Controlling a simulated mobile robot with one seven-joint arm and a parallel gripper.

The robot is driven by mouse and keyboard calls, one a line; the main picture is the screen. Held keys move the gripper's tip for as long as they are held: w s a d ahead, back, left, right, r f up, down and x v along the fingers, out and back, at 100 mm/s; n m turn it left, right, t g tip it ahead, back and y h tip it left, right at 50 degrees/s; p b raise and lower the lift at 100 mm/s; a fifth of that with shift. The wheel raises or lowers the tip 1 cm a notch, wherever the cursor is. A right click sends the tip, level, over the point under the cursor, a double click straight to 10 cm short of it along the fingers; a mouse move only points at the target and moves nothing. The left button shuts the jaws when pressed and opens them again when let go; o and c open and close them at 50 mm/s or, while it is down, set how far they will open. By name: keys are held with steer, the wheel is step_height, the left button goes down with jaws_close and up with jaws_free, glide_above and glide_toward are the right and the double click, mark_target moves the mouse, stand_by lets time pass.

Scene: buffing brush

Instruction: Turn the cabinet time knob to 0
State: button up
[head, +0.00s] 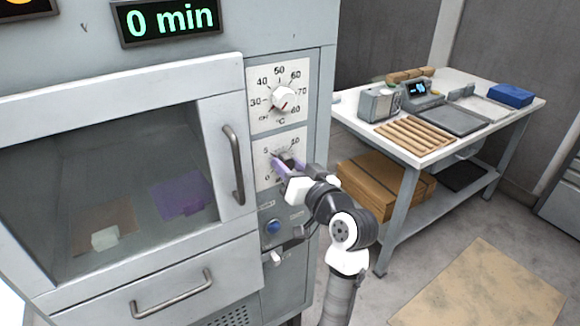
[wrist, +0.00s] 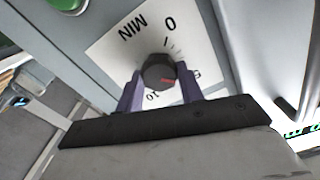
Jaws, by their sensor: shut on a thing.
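My gripper (wrist: 160,86) is shut on the knob, one purple finger on each side. In the head view my gripper (head: 286,164) is at the lower dial of the cabinet (head: 228,70) and partly hides the knob and its scale. The display (head: 168,20) reads 0 min.
A temperature knob (head: 283,98) sits just above. A door handle (head: 234,165) stands out to the left, beside the window. A blue button (head: 273,227) is below. A workbench (head: 408,158) with tools and a box stands to the right.

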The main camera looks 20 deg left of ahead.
steer(key=shift+f, duration=0.1)
steer(key=shift+s+a+n+b, duration=0.1)
steer(key=shift+s+n+b, duration=0.05)
steer(key=shift+n+b, duration=8.5)
steer(key=shift+n, duration=0.45)
steer(key=o, duration=1)
